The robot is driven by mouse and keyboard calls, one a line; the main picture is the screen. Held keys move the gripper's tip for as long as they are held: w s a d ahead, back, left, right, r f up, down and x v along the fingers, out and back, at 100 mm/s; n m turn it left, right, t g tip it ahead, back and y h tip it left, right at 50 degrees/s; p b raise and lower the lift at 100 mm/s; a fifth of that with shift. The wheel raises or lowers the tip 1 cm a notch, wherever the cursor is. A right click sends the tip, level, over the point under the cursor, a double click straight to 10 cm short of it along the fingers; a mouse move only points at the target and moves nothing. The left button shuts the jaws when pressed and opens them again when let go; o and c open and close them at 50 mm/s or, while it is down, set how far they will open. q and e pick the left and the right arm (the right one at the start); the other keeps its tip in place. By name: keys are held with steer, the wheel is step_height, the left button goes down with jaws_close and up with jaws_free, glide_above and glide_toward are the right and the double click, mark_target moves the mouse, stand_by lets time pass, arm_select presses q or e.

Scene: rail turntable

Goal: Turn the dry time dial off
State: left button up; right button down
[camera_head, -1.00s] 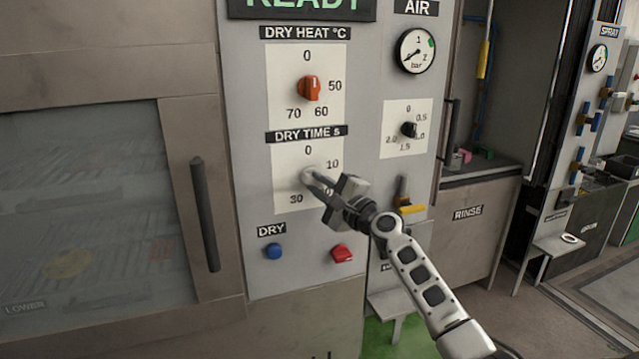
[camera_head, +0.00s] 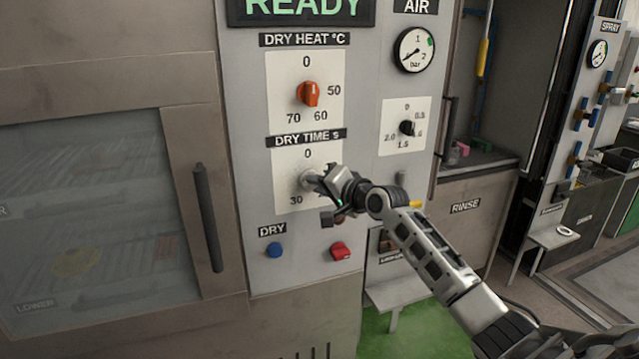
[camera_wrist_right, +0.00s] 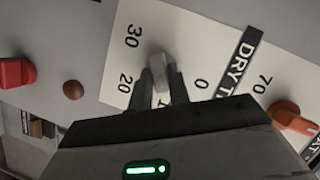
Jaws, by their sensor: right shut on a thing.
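The dry time dial (camera_head: 305,181) is a pale grey knob on a white scale plate (camera_head: 285,165) under the DRY TIME label. It also shows in the right wrist view (camera_wrist_right: 159,68), with the marks 0, 20 and 30 readable around it. My right gripper (camera_head: 315,181) is shut on the dial, with one finger on each side of it in the wrist view (camera_wrist_right: 161,88). The gripper hides part of the scale near 10 and 20, and I cannot tell which mark the dial points to. My left gripper is not in view.
The orange dry heat dial (camera_head: 308,93) sits just above. A blue button (camera_head: 274,251) and a red button (camera_head: 340,251) are below. A black air dial (camera_head: 407,128) and a gauge (camera_head: 414,50) are to the right. A door handle (camera_head: 208,217) stands out at left.

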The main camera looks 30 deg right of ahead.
steer(key=n+g+h, duration=0.1)
steer(key=n, duration=0.1)
steer(key=n+g+h, duration=0.1)
steer(key=n+h, duration=0.1)
steer(key=n, duration=0.1)
steer(key=n+h, duration=0.1)
steer(key=n, duration=0.2)
steer(key=shift+a+r+g+h, duration=0.2)
steer(key=shift+a+g+h, duration=0.1)
steer(key=shift+a+g, duration=0.1)
stand_by(0.5)
steer(key=c, duration=1.3)
jaws_free()
steer(key=b+v, duration=0.2)
steer(key=v, duration=1.3)
steer(key=shift+s+a+r, duration=0.1)
steer(key=shift+s+a, duration=0.1)
steer(key=shift+s, duration=0.2)
